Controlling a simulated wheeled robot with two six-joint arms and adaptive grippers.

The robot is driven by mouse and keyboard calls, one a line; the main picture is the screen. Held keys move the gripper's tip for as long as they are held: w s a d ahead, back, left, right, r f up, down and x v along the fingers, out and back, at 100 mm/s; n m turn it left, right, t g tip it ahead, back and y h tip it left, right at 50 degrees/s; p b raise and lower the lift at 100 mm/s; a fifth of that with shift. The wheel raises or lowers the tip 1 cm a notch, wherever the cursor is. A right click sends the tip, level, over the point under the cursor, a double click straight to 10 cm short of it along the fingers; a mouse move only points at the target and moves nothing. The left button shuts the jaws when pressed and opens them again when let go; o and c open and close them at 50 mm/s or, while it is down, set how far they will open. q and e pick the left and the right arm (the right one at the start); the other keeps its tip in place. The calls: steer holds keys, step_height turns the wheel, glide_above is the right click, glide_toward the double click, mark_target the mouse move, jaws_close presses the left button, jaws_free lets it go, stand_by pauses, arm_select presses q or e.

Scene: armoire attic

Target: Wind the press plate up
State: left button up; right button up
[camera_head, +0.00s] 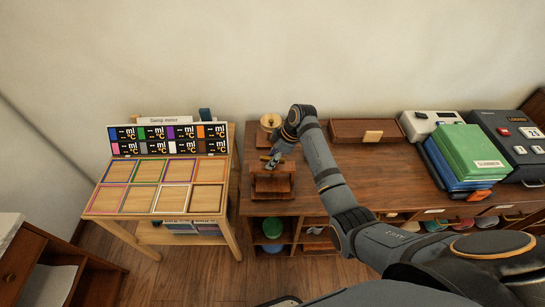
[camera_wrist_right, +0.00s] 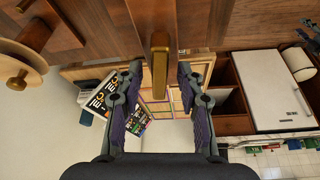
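The small wooden press (camera_head: 272,186) stands on the brown desk, left of its middle, in the head view. My right gripper (camera_head: 274,157) is over its top and hides part of it. In the right wrist view, a narrow brass-coloured bar (camera_wrist_right: 160,62), apparently the press handle, lies between the fingers of my right gripper (camera_wrist_right: 160,72). The fingers are open, with a clear gap on each side of the bar. The press plate cannot be told apart clearly in either view. My left gripper is not in view.
A wooden spool-like object (camera_head: 270,121) stands behind the press. A stand with coloured frames (camera_head: 160,187) is at left.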

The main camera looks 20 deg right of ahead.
steer(key=shift+f, duration=0.2)
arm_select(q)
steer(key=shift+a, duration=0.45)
arm_select(e)
jaws_close()
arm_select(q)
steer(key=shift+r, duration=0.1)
arm_select(e)
steer(key=shift+n, duration=0.3)
steer(key=n+g, duration=0.1)
steer(key=n, duration=0.1)
steer(key=shift+w+n+y, duration=0.1)
steer(key=shift+n+y, duration=0.2)
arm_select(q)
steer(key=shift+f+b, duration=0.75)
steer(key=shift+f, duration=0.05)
arm_select(e)
steer(key=shift+n+g, duration=1)
steer(key=shift+n, duration=1.2)
jaws_free()
